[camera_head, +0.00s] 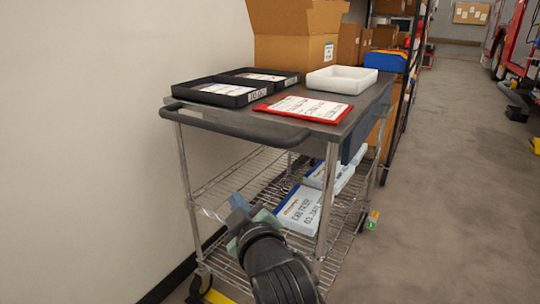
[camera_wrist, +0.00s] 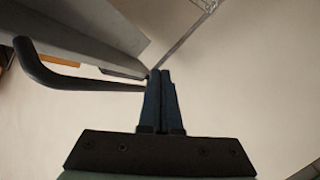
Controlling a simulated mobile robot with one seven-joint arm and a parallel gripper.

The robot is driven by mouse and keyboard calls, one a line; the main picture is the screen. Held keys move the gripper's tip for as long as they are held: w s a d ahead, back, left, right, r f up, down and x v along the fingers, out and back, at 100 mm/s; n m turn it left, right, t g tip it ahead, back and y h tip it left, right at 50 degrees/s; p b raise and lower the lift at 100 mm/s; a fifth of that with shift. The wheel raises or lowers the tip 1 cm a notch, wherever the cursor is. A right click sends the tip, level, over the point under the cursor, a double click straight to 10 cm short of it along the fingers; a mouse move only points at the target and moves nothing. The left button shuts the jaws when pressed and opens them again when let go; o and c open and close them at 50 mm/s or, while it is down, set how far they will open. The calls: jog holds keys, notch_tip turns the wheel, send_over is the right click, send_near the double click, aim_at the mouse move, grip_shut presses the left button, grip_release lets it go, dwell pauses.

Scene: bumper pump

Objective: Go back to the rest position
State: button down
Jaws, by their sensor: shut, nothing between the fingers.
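My gripper (camera_head: 238,212) is low in front of the cart, below the height of its handle in the head view. In the wrist view my gripper (camera_wrist: 160,80) has its two blue fingers together with nothing between them. The grey cart (camera_head: 335,135) stands against the wall, and its dark handle (camera_head: 235,127) sticks out toward me. The handle also shows in the wrist view (camera_wrist: 70,82), left of the fingers. Whether the fingertips touch the cart cannot be told.
On the cart top are black trays (camera_head: 215,93), a red clipboard (camera_head: 303,108) and a white bin (camera_head: 342,79). Pale boxes (camera_head: 300,208) lie on the lower wire shelf. A cardboard box (camera_head: 295,50) stands behind. The floor (camera_head: 450,200) to the right is clear.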

jog(key=s+a+r+m+t+y+p, duration=0.1)
jog(key=s+r+m+t, duration=0.2)
jog(key=r, duration=1)
jog(key=s+a+r+t+p, duration=0.1)
jog(key=s+r+t, duration=0.35)
jog(key=r, duration=0.85)
jog(key=s+d+r+m+t+h+p, duration=0.1)
jog(key=s+d+r+m+t+h, duration=0.55)
jog(key=s+r, duration=0.7)
notch_tip(320, 180, up, 36)
jog(key=d+m+g+p, duration=0.1)
jog(key=m+p, duration=0.1)
jog(key=p, duration=3.5)
jog(key=shift+s+d+g+p, duration=0.15)
jog(key=shift+s+g+p, duration=0.15)
jog(key=shift+p, duration=0.1)
